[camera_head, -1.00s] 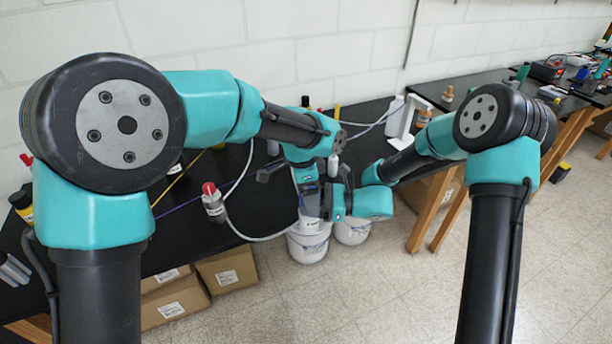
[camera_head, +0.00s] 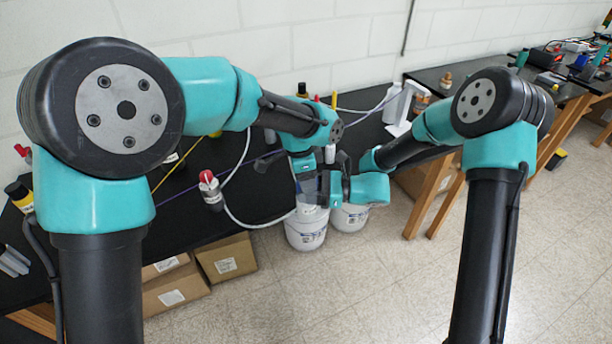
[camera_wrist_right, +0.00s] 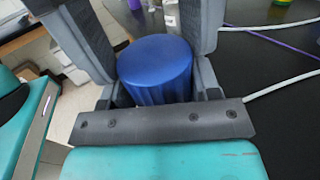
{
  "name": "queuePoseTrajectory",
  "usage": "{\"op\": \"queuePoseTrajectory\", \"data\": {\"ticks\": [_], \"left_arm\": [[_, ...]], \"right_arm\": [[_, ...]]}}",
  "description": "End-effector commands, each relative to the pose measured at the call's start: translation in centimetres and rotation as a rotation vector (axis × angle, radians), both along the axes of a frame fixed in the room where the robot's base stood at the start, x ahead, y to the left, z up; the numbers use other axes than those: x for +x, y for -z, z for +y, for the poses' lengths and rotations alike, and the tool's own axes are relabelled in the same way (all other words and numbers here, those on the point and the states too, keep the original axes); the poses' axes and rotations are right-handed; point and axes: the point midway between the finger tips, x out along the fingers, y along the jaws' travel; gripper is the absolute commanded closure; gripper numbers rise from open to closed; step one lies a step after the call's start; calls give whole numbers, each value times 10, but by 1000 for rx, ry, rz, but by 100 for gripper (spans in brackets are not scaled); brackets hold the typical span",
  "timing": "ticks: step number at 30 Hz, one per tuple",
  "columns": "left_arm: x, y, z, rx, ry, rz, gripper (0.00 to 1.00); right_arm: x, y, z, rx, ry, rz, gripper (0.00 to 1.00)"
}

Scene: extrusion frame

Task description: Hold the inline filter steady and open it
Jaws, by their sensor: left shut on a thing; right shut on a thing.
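The inline filter shows in the right wrist view as a blue, ribbed, round body (camera_wrist_right: 155,68) between my right fingers. My right gripper (camera_wrist_right: 152,50) is shut on it, one finger on each side. In the head view my right gripper (camera_head: 328,188) reaches in from the right, beside my left gripper (camera_head: 308,190), which points down from above at the table's front edge. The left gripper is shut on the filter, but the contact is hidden. The filter is mostly hidden behind the grippers in the head view.
A white hose (camera_head: 258,226) curves along the black bench (camera_head: 180,230) towards the grippers. A red-capped bottle (camera_head: 210,188) stands to the left. White buckets (camera_head: 306,232) are below the grippers, and cardboard boxes (camera_head: 225,258) are under the bench. A white stand (camera_head: 400,108) is behind the right arm.

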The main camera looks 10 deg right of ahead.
Motion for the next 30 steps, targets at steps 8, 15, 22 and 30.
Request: {"op": "queuePoseTrajectory", "data": {"ticks": [8,15,22,30], "left_arm": [[0,0,0,0,0,1,18],[0,0,0,0,0,0,15],[0,-17,0,-2,-1,-2,15],[0,-43,0,-1,0,-1,15]], "right_arm": [[0,0,0,0,1,-1,100],[0,0,0,0,1,-1,100],[0,0,0,0,0,-1,100],[0,0,0,0,0,0,100]]}}
